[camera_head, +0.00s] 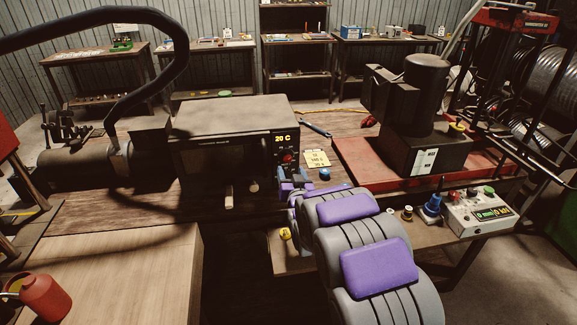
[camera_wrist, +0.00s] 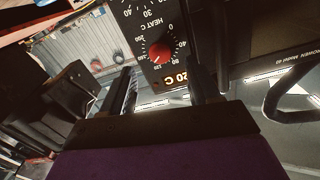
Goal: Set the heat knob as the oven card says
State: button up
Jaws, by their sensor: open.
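The black oven (camera_head: 225,140) stands on the bench, with its control panel on the right side. Its yellow display (camera_head: 282,138) reads 20 C. The red heat knob (camera_head: 287,157) is below the display. In the wrist view, turned upside down, the knob (camera_wrist: 159,52) sits in a numbered dial marked HEAT C; its exact pointer position is unclear. A pale yellow card (camera_head: 317,159) is right of the oven; its small print is hard to read, perhaps 180 C. My gripper (camera_head: 291,187) is open and empty in front of the panel. Its fingers (camera_wrist: 163,92) are apart, short of the knob.
A black machine (camera_head: 410,125) on a red base (camera_head: 380,170) stands to the right. A control box (camera_head: 478,212) and small coloured parts are at the front right. A dark hose machine (camera_head: 85,160) is left of the oven. A blue-handled tool (camera_head: 315,129) lies behind the card.

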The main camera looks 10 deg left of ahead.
jog(key=p+v, duration=0.1)
jog(key=v, duration=1)
jog(key=shift+p, duration=0.3)
jog(key=shift+w, duration=0.1)
